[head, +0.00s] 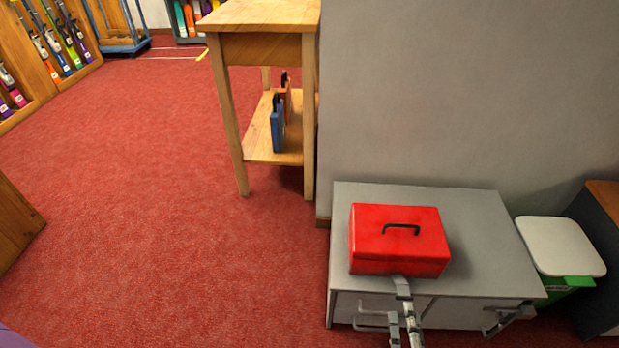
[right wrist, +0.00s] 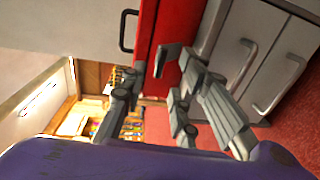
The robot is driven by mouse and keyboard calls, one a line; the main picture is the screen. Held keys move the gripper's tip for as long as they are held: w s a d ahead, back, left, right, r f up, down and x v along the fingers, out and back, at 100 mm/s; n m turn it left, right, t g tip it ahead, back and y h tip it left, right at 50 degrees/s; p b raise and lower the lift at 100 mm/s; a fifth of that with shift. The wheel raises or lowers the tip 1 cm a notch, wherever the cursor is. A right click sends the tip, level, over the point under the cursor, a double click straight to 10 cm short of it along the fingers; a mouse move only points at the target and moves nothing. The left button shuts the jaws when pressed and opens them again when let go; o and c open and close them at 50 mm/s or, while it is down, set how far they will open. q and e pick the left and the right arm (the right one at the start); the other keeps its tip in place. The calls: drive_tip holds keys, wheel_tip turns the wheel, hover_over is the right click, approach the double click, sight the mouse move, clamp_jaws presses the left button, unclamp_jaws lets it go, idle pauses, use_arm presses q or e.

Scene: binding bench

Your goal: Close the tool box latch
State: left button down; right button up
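The red tool box (head: 385,240) sits on a grey cabinet in the head view, its lid down and a black handle on top. In the right wrist view the box (right wrist: 178,35) shows sideways beyond my fingers. That gripper is at the lower front of the box. In the right wrist view its fingers (right wrist: 148,75) stand apart with a gap between them and nothing visibly held. Whether a fingertip touches the box I cannot tell. My left gripper is not in view.
The grey cabinet (head: 470,225) has handles on its front, close to my right gripper. A white-lidded bin (head: 560,245) stands to its right, and a wall rises behind. A wooden table (head: 262,45) stands further back. Red carpet on the left is clear.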

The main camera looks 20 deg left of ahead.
sight(404, 297)
drive_tip(key=b+x, duration=0.1)
drive_tip(key=x, duration=0.4)
drive_tip(key=shift+w+a+f, duration=0.1)
drive_tip(key=shift+w, duration=0.25)
clamp_jaws()
